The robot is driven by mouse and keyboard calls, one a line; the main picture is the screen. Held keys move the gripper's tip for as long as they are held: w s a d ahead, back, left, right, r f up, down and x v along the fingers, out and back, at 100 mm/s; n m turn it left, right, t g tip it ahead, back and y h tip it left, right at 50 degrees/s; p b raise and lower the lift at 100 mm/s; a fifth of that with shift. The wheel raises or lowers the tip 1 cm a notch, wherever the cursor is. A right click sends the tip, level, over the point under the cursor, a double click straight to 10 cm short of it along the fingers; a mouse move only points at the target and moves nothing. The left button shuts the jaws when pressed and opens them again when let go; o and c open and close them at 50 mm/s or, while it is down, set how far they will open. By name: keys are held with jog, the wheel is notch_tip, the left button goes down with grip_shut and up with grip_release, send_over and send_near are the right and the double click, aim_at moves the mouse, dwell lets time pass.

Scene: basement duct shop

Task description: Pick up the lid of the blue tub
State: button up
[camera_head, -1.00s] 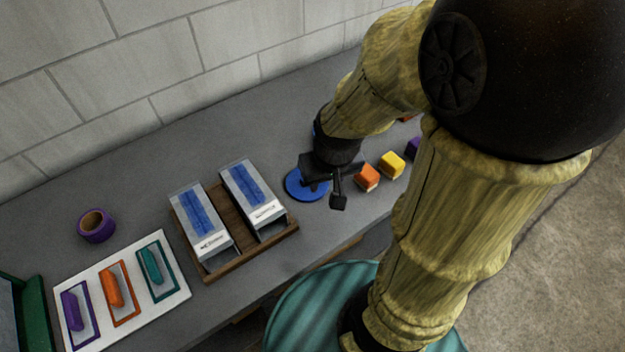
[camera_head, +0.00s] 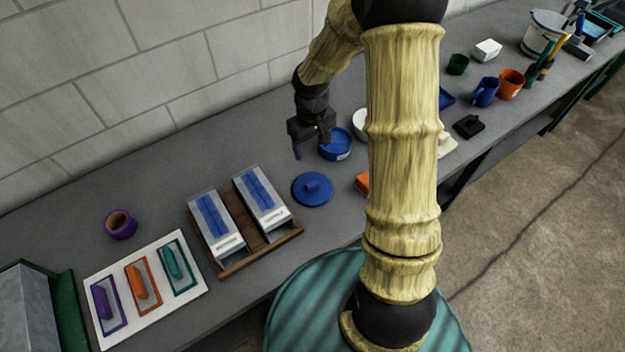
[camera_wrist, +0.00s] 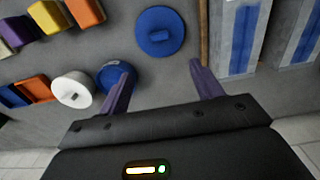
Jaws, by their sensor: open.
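The blue lid (camera_head: 312,190) is a flat round disc with a raised knob, lying on the grey bench right of the wooden rack. The wrist view also shows it (camera_wrist: 152,43), beyond my fingertips. The blue tub (camera_head: 336,152) stands behind it, apart from it; in the wrist view my left finger partly covers the tub (camera_wrist: 108,73). My gripper (camera_head: 297,152) is above the bench, behind and left of the lid, and beside the tub. Its two purple fingers (camera_wrist: 161,68) are apart, with nothing between them.
A wooden rack (camera_head: 223,271) with two clear-topped boxes stands left of the lid. A white round tub (camera_wrist: 73,90) is beside the blue tub. An orange block (camera_head: 362,184) is partly behind my arm. A purple ring (camera_head: 120,224) and white board (camera_head: 190,283) lie farther left.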

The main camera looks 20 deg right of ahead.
jog(key=shift+w+f, duration=0.1)
jog(key=shift+f, duration=0.1)
jog(key=p, duration=0.3)
send_over(312, 182)
notch_tip(312, 182, down, 12)
dwell(0.5)
jog(key=shift+f+p, duration=0.5)
jog(key=shift+p, duration=0.25)
jog(key=shift+f+p, duration=0.95)
jog(key=shift+f, duration=1.15)
jog(key=shift+c, duration=0.4)
jog(key=c, duration=1)
